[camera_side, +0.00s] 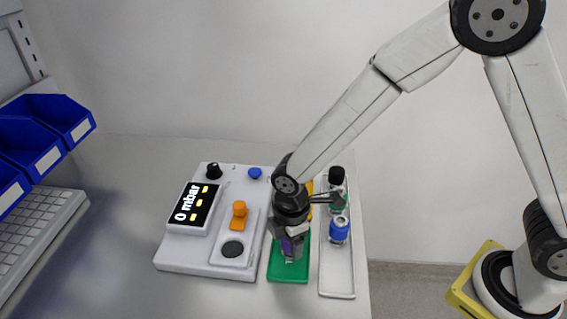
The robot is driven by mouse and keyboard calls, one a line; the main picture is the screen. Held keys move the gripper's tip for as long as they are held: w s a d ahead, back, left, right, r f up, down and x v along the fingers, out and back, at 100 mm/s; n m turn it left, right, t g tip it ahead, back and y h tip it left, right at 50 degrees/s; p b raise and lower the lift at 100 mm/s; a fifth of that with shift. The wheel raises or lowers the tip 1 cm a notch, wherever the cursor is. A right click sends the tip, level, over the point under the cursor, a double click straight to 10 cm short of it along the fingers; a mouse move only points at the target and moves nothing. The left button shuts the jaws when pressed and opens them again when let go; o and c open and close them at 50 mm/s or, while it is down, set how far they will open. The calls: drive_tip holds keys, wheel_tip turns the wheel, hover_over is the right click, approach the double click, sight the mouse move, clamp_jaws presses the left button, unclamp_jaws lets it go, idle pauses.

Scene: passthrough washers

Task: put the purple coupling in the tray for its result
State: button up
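The purple coupling (286,245) shows at my gripper's fingers, low over the green tray (289,277). My gripper (291,256) points down there and hides part of the coupling. I cannot tell whether the fingers press on it or stand open around it, nor whether it touches the tray floor. A yellow-orange tray (310,212) lies behind the green one, mostly hidden by my arm. The test unit (180,262) stands to the left; its display (193,205) reads "0 mbar".
On the unit are an orange part (239,213), a black round pad (233,249), a black knob (213,171) and a blue button (255,173). A white tray (338,282) at right holds a blue coupling (339,231) and a black-topped part (337,177). Blue bins (60,118) stand far left.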

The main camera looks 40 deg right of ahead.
drive_tip(key=shift+o, duration=1.3)
drive_tip(key=shift+r, duration=0.15)
wheel_tip(320, 180, up, 12)
drive_tip(key=shift+r, duration=0.1)
drive_tip(key=shift+d, duration=0.1)
drive_tip(key=d+f+m, duration=0.1)
drive_tip(key=d+m, duration=0.2)
drive_tip(key=s+d+f+m+t, duration=0.1)
drive_tip(key=d+m, duration=0.1)
drive_tip(key=d, duration=0.2)
drive_tip(key=s+d+m, duration=0.1)
drive_tip(key=d+m, duration=0.2)
drive_tip(key=shift+s+d+f+m, duration=0.15)
drive_tip(key=shift+d+f+m, duration=0.15)
drive_tip(key=shift+d+f, duration=0.1)
drive_tip(key=s+d+f+m+t, duration=0.1)
drive_tip(key=s+d+f+m, duration=0.1)
drive_tip(key=s+d+m, duration=0.2)
drive_tip(key=d+m, duration=0.3)
drive_tip(key=shift+s+t, duration=0.3)
